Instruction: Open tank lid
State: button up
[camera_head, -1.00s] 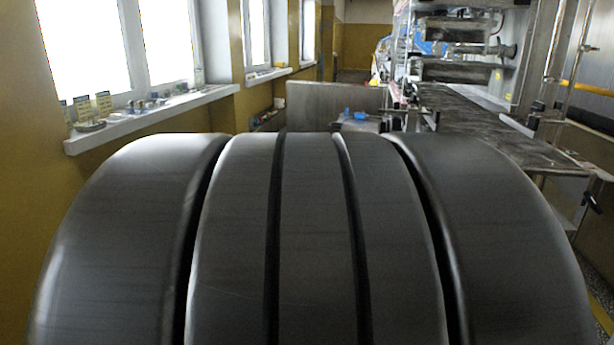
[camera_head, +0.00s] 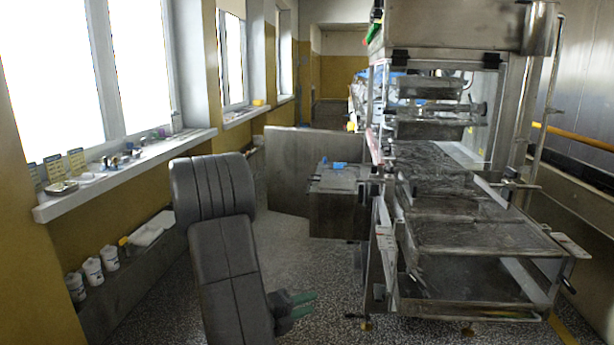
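No tank lid can be picked out with certainty. The steel enrober machine (camera_head: 455,190) stands on the right, with mesh belts and a lower tray. A low steel box (camera_head: 335,212) with a flat top and a small blue item (camera_head: 340,166) stands to its left; I cannot tell whether it is the tank. My gripper (camera_head: 306,305) is at the lower middle, its two green fingers apart and nothing seen between them. It points right towards the machine's lower front and looks well apart from it.
A wall with bright windows and a cluttered sill (camera_head: 130,170) runs along the left. White containers (camera_head: 93,270) stand on a ledge below it. A grey panel (camera_head: 300,165) stands behind the box. Speckled floor (camera_head: 330,270) is clear between my arm and the machine.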

aim_at(343, 180)
jog(key=i, duration=1)
jog(key=i+l+u, duration=0.1)
jog(key=i, duration=0.95)
jog(key=i+l, duration=0.15)
jog(key=i, duration=0.85)
